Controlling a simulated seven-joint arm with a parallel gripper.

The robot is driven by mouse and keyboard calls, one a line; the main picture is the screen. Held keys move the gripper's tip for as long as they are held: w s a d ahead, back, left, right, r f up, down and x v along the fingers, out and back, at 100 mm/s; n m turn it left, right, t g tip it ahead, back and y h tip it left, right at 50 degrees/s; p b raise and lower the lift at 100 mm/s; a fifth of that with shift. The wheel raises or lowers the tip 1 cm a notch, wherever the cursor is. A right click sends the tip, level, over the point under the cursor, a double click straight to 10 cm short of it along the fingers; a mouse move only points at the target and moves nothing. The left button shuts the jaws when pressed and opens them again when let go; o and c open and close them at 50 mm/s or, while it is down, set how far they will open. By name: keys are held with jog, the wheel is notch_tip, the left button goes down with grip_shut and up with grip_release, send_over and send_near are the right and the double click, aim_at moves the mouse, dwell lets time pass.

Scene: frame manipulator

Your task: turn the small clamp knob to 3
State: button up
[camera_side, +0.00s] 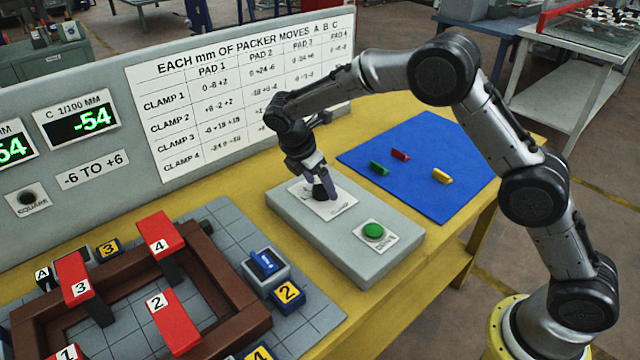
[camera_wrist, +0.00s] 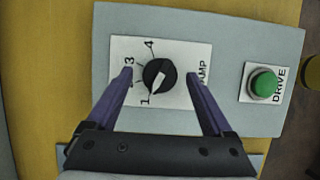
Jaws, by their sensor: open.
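The small clamp knob (camera_wrist: 159,77) is black with a white pointer, on a white plate (camera_wrist: 202,52) marked CLAMP. In the wrist view the pointer slants down and slightly left, toward the 1. The 3 and 4 show at the upper left of the dial; the 2 is not visible, with my left finger over that area. My gripper (camera_wrist: 159,75) is open, with one purple finger on each side of the knob and gaps between. In the side view my gripper (camera_side: 322,180) is down at the knob and partly hides it.
A green DRIVE button (camera_side: 373,231) sits on the same grey box (camera_side: 340,245). A blue mat (camera_side: 430,150) with small coloured blocks lies behind it. A brown frame (camera_side: 225,270) with red numbered clamps stands at left. The board shows C at -54.

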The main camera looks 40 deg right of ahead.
jog(key=shift+d+f, duration=0.15)
jog(key=shift+f, duration=0.2)
jog(key=shift+c, duration=0.3)
grip_shut()
